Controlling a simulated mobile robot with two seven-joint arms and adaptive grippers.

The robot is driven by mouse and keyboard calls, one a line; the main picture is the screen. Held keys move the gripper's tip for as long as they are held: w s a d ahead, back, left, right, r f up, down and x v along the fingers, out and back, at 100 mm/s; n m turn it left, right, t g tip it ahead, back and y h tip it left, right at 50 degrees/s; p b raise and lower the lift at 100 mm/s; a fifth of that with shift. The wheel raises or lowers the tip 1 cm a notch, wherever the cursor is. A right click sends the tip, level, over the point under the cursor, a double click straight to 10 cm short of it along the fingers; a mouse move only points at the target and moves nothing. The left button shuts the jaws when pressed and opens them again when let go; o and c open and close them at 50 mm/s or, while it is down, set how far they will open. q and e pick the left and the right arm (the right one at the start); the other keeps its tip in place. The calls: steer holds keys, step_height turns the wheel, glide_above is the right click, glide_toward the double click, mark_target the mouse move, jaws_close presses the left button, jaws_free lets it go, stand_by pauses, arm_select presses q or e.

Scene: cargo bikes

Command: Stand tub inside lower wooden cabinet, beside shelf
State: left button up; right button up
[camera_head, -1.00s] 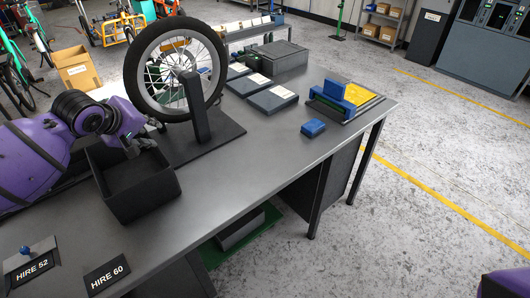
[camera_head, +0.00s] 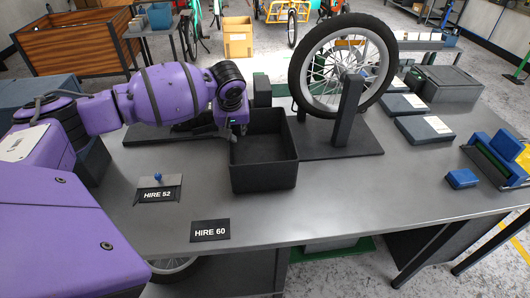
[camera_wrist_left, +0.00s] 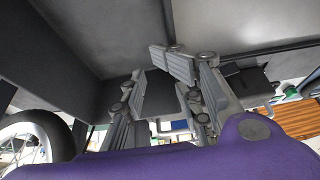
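A black open-topped tub (camera_head: 264,176) stands upright on the grey workbench, left of the wheel stand. My left gripper (camera_head: 236,130) is at the tub's far left rim. In the left wrist view its fingers (camera_wrist_left: 160,78) stand apart close to dark tub walls (camera_wrist_left: 75,40); I see no firm hold. A brown wood-panelled unit (camera_head: 75,48) with dark edges stands at the far left in the head view. I cannot tell whether it is the cabinet, and no shelf inside it shows. My right gripper is out of view.
A bicycle wheel (camera_head: 308,72) on a black stand (camera_head: 348,112) is right of the tub. HIRE 52 (camera_head: 158,195) and HIRE 60 (camera_head: 210,230) plates lie in front. A blue block (camera_head: 462,178) lies to the right. A cardboard box (camera_head: 238,42) stands behind the bench.

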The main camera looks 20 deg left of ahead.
arm_select(q)
glide_above(236, 159)
steer(key=shift+g, duration=0.3)
step_height(236, 159, down, 8)
steer(key=shift+d+r, duration=0.1)
steer(key=shift+r, duration=0.45)
steer(key=shift+w+r, duration=0.2)
jaws_close()
steer(key=shift+r, duration=0.15)
